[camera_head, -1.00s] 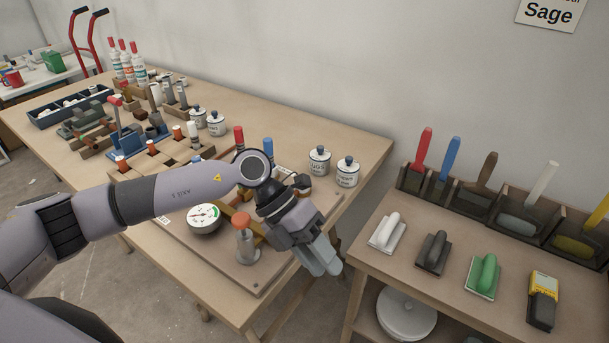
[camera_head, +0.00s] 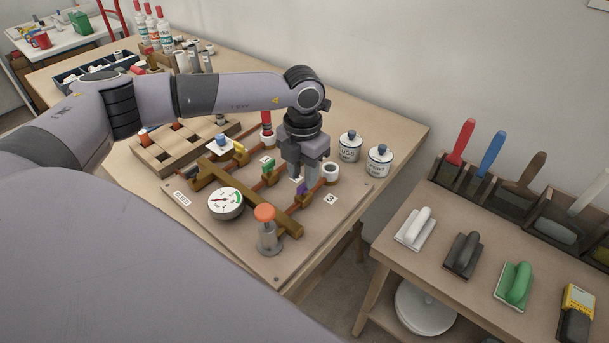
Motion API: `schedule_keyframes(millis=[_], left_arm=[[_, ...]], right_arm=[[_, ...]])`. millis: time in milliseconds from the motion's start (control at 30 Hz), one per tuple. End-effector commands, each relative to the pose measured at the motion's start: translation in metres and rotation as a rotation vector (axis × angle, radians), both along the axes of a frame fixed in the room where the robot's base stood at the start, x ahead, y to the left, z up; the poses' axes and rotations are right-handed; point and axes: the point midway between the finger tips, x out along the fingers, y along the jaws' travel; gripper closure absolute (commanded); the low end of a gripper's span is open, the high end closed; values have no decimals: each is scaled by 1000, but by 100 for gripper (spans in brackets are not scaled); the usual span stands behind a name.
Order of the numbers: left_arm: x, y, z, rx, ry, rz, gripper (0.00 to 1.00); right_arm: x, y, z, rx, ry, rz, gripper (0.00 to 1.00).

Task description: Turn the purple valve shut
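The purple valve (camera_head: 301,189) is a small handle on a brown pipe of the valve board (camera_head: 210,240), on the right side of that board. My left gripper (camera_head: 304,180) points down at it, its fingertips just above and behind the handle in this view. The fingers look parted, with a narrow gap between them. I cannot tell whether they touch the handle, and the fingers hide part of the pipe. A round gauge (camera_head: 225,203) and an orange-topped post (camera_head: 265,230) stand on the board. My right gripper is not in view.
Green (camera_head: 268,166), yellow (camera_head: 239,148) and blue (camera_head: 222,140) valves sit left of the purple one. A white ring-topped fitting (camera_head: 330,173) is close on its right. Two lidded jars (camera_head: 349,147) stand behind. A side table (camera_head: 440,215) with trowel-like tools is at the right.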

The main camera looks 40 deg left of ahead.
Motion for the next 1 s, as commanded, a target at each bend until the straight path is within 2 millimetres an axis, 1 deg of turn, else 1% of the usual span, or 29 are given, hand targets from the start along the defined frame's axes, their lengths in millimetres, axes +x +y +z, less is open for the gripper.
schedule_keyframes(millis=[100,200,467,500,600,867,1000], left_arm=[[0,0,-14,0,1,-1,65],[0,0,-20,-1,0,0,65],[0,0,-22,-1,-1,0,65],[0,-1,-22,-2,-1,0,71],[0,-1,-22,-1,-1,-1,100],[0,0,-22,-1,-1,-6,100],[0,0,-23,-2,-1,-36,100]], right_arm=[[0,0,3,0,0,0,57],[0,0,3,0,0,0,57],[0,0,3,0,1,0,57],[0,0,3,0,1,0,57],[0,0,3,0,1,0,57],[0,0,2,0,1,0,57],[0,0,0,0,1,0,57]])
